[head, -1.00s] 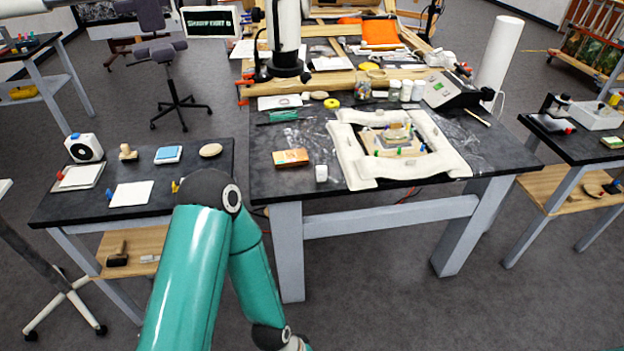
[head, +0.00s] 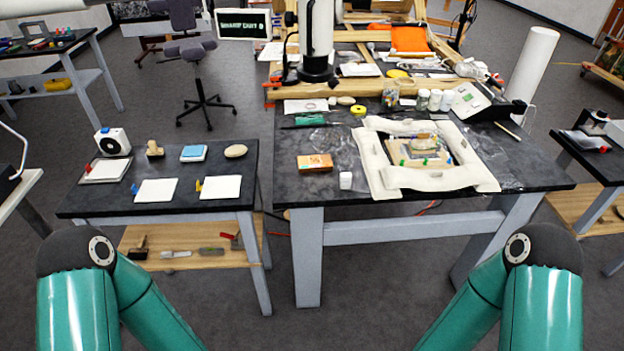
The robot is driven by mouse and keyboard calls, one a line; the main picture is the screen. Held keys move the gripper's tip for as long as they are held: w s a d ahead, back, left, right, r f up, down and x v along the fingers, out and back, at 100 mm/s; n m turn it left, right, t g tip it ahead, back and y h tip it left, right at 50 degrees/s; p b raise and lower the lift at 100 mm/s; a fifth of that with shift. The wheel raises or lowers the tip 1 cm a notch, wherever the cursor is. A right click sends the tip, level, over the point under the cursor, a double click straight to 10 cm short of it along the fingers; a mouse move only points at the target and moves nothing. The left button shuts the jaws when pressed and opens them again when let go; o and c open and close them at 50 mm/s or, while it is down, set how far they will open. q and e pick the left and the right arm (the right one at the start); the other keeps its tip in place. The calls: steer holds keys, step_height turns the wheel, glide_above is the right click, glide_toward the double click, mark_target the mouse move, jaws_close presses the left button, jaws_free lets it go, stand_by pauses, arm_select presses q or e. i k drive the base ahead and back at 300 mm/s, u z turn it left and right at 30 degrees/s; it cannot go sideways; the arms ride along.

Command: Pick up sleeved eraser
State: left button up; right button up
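I cannot tell for sure which thing is the sleeved eraser. A small white block (head: 346,181) stands at the front edge of the middle table, beside an orange box (head: 315,162); it is too small to show a sleeve clearly. A blue-and-white flat block (head: 194,153) lies on the left table. My two teal arms show at the bottom left and bottom right, bent at the elbow. Both grippers are below the picture, out of view.
The middle table (head: 300,187) holds a white padded frame (head: 375,170), jars and a green-handled tool (head: 310,121). The left table (head: 110,205) holds white sheets, a stamp (head: 154,150) and a pale oval (head: 235,151). Tools lie on its lower shelf (head: 190,240). A narrow gap separates the tables.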

mark_target(345, 177)
steer(key=u, duration=0.15)
steer(key=i, duration=1)
steer(key=z, duration=0.1)
